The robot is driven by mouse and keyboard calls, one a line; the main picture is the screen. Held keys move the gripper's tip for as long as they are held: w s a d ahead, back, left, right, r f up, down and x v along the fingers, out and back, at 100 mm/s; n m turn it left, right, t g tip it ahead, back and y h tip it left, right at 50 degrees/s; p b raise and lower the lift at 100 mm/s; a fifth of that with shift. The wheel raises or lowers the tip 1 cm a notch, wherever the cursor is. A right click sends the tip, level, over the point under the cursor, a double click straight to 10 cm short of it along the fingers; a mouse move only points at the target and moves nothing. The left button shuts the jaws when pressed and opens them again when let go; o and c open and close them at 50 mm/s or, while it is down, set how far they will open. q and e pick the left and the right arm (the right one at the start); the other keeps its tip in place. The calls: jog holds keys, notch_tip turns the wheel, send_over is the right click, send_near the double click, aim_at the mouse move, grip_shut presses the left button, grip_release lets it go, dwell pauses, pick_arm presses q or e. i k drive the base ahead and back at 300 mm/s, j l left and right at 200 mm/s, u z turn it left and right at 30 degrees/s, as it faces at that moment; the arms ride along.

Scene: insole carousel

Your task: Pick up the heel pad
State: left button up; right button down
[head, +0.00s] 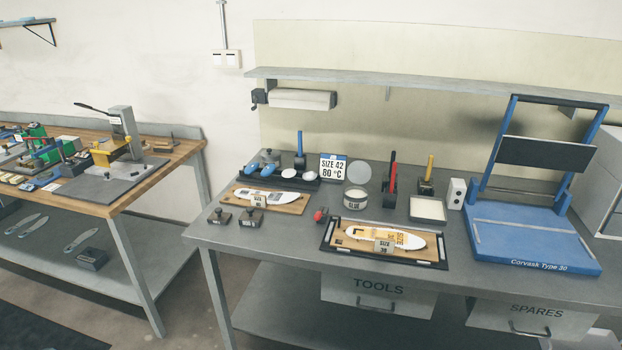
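A dark tray (304,182) at the back left of the grey table holds small rounded pads. A white pad (289,174) and a blue-and-white piece (268,170) show in it. I cannot tell for certain which piece is the heel pad. A white insole (283,199) lies on a wooden board (240,193) in front of that tray. A second insole, white and orange (410,240), lies on a board in a black-rimmed tray (337,256) nearer the front edge. Neither of my grippers is in view.
A glue tub (356,199), a red knob (320,215), a white-topped box (428,209) and upright-handled tools (391,185) crowd the table's middle. A blue press (530,235) stands at the right. A wooden bench (150,176) with fixtures is at the left.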

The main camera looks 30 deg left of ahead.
aim_at(307, 175)
jog(key=i+j+u, duration=0.2)
jog(key=i, duration=0.25)
jog(key=i+j+u, duration=0.25)
jog(key=i, duration=0.25)
jog(key=i+j+u, duration=0.2)
jog(key=i, duration=0.3)
